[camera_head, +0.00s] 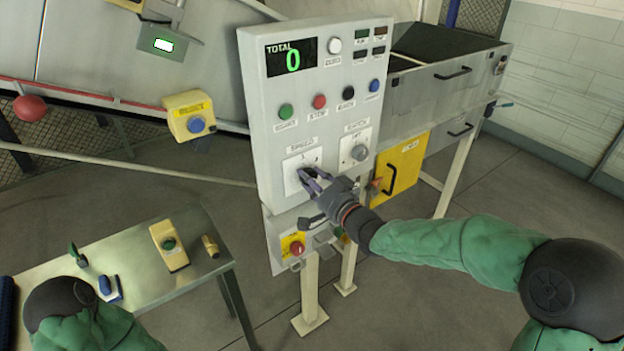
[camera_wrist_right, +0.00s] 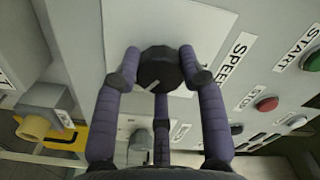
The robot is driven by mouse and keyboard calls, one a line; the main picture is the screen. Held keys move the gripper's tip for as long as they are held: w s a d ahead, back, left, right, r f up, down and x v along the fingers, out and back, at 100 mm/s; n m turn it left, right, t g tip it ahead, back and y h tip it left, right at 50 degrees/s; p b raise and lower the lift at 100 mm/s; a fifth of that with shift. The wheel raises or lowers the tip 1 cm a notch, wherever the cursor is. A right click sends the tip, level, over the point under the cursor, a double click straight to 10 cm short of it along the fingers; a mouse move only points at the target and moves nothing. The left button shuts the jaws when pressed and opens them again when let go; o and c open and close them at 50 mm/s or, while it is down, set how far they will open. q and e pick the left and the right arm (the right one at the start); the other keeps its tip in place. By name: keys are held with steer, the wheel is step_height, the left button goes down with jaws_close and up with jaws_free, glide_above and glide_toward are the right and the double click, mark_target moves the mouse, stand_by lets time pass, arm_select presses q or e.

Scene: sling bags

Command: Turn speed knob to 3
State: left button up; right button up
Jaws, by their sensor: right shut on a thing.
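The dark round speed knob (camera_wrist_right: 159,70) sits on a white plate labelled SPEED (camera_wrist_right: 240,58) on the grey control panel. In the right wrist view, a pale pointer mark shows at the knob's lower left edge. My right gripper (camera_head: 308,182) is at the speed plate (camera_head: 303,163) in the head view. Its purple fingers are closed around the knob, and they hide it in the head view; the fingers also show in the right wrist view (camera_wrist_right: 160,78). My left arm shows at the lower left of the head view, but its gripper is out of view.
Right of the speed plate is another knob (camera_head: 359,153). Above are a green start button (camera_head: 286,112), a red stop button (camera_head: 320,101) and a display (camera_head: 292,57) reading 0. A red emergency button (camera_head: 297,248) sits below. A metal table (camera_head: 120,255) stands at lower left.

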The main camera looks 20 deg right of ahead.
steer(key=shift+s+a+f, duration=0.1)
steer(key=shift+a+f, duration=0.1)
steer(key=shift+f, duration=0.35)
steer(key=o, duration=1.1)
steer(key=shift+r, duration=0.1)
steer(key=shift+o, duration=0.2)
steer(key=shift+r, duration=0.15)
steer(key=shift+d, duration=0.1)
steer(key=shift+r, duration=0.1)
steer(key=v, duration=1.2)
